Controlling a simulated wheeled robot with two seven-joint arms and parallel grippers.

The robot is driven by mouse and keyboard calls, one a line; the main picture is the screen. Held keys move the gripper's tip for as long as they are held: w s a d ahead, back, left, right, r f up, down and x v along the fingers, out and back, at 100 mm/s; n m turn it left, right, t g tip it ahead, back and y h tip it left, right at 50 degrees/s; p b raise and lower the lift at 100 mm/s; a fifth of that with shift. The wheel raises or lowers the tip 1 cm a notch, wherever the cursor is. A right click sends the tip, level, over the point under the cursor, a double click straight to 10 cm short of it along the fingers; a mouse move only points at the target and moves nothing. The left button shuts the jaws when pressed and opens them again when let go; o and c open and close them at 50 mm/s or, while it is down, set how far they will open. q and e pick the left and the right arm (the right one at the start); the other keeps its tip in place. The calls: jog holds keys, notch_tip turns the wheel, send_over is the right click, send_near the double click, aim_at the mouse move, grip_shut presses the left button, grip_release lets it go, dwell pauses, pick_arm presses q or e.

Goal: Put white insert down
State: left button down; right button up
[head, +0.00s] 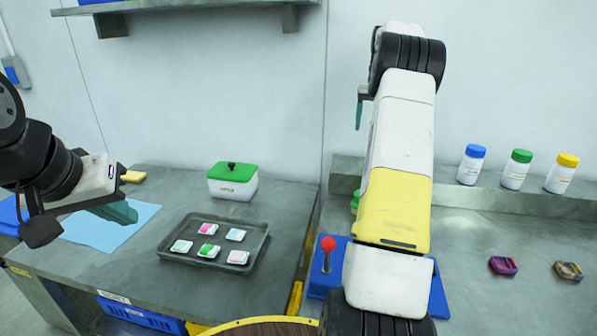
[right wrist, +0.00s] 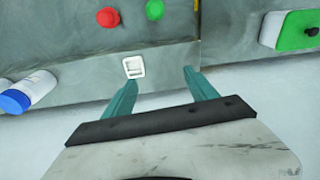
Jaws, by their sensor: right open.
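A small white square insert (right wrist: 134,66) with a grey centre shows in the right wrist view, on or just above a grey surface. It is by the tip of the left-hand finger in that view; I cannot tell whether they touch. My right gripper (right wrist: 153,82) is open, with nothing between its teal fingers. In the head view my right arm hides most of that gripper, and the white insert cannot be seen there. My left gripper (head: 122,212) hangs over the blue mat at the left; its finger gap is unclear.
A dark tray (head: 190,262) holds several coloured inserts. Behind it stands a white box with a green lid (head: 233,181). A red-knobbed lever (head: 327,245) stands beside my right arm. Blue-, green- and yellow-capped bottles (head: 517,170) line the right ledge. Two hexagonal pieces (head: 503,265) lie at right.

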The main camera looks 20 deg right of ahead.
jog(key=s+a+r+n+t, duration=0.1)
jog(key=s+a+r, duration=0.45)
jog(key=a, duration=0.45)
jog(key=s+a+r+n+t, duration=0.2)
jog(key=s+a+r, duration=0.4)
jog(key=a, duration=0.4)
jog(key=s+a+f+n+t+y, duration=0.1)
jog(key=s+a+f, duration=0.3)
jog(key=s+a, duration=0.3)
jog(key=s+a+f+n+t+y, duration=0.1)
jog(key=s+a+f, duration=0.3)
jog(key=s, duration=1)
jog(key=a, duration=0.3)
jog(key=shift+s, duration=0.15)
jog(key=shift+f, duration=0.1)
